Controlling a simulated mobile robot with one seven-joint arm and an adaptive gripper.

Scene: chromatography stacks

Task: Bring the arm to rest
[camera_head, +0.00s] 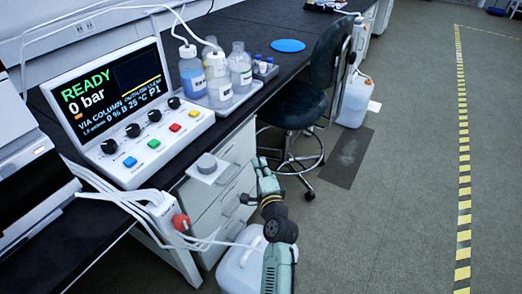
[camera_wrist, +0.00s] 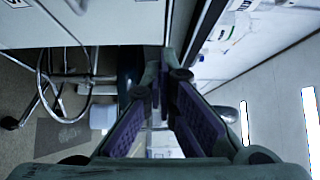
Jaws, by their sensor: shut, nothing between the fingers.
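My gripper (camera_head: 262,166) is at the upper end of my green-and-black arm, low in front of the bench drawers in the head view. In the wrist view my gripper (camera_wrist: 160,88) shows two green fingers with dark purple pads that converge at the tips. It is shut with nothing held. In the head view my arm rises from the bottom edge, beside the white drawer unit (camera_head: 219,168) and in front of a white jug (camera_head: 240,262), partly hiding it.
The instrument console (camera_head: 120,110) reads READY, 0 bar on the black bench (camera_head: 262,35). Bottles (camera_head: 240,68) stand in a tray behind it. A dark chair (camera_head: 296,105) stands beyond my gripper. Another jug (camera_head: 354,100) is on the floor. Open floor (camera_head: 400,170) lies to the right.

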